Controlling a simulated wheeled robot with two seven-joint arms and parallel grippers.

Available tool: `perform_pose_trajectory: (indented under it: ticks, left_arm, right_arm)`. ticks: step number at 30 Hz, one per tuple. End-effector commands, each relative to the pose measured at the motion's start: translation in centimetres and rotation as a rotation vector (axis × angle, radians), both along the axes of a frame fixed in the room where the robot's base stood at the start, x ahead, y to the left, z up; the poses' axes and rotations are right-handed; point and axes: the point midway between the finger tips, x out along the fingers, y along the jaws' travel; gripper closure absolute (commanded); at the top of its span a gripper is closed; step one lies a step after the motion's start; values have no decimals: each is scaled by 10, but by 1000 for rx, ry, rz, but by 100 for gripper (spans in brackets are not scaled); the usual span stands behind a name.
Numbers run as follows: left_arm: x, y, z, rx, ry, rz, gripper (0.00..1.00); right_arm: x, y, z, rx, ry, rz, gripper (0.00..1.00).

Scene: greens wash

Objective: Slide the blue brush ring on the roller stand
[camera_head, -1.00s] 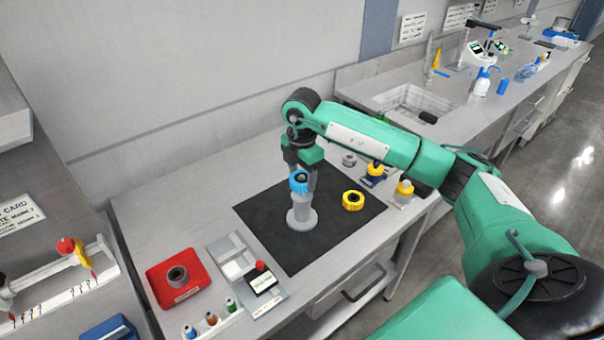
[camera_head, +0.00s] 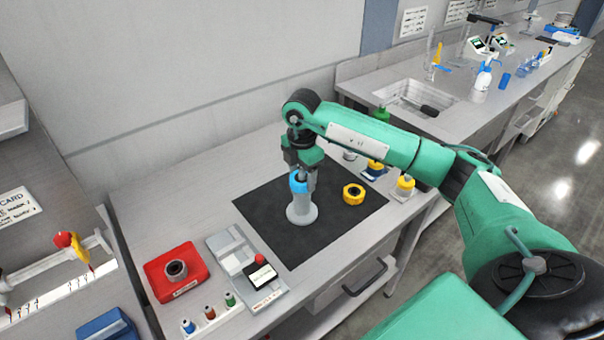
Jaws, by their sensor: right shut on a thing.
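The grey roller stand (camera_head: 301,211) stands upright on the black mat (camera_head: 268,238), with a wide round foot. The blue brush ring (camera_head: 298,183) is at the top of the stand, in the jaws of my right gripper (camera_head: 302,174). The gripper points down from above and is shut on the ring. The ring appears to be around or just over the top of the post; the gripper hides part of it, so I cannot tell how far down it sits. My left gripper is out of view.
A yellow ring (camera_head: 353,194) lies on the mat to the right of the stand. A red tray (camera_head: 177,272) with a dark grey ring, a grey scale-like device (camera_head: 247,270) and several small vials (camera_head: 210,313) are at the front left. Yellow-topped items (camera_head: 404,186) stand at the right edge.

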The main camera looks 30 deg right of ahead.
Motion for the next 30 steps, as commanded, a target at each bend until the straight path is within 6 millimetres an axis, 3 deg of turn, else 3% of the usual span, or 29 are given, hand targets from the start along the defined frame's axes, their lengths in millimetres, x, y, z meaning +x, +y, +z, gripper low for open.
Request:
perform_pose_trajectory:
  ticks: [8,9,12,23,30]
  left_arm:
    - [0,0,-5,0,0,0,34]
    - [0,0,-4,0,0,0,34]
    - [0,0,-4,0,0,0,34]
    - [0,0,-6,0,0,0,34]
    - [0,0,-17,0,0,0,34]
  right_arm:
    - [0,0,-8,0,0,0,65]
    - [0,0,-7,0,0,0,37]
    - [0,0,-7,0,0,0,17]
    - [0,0,-3,0,-2,0,17]
    - [1,0,35,-1,-6,0,17]
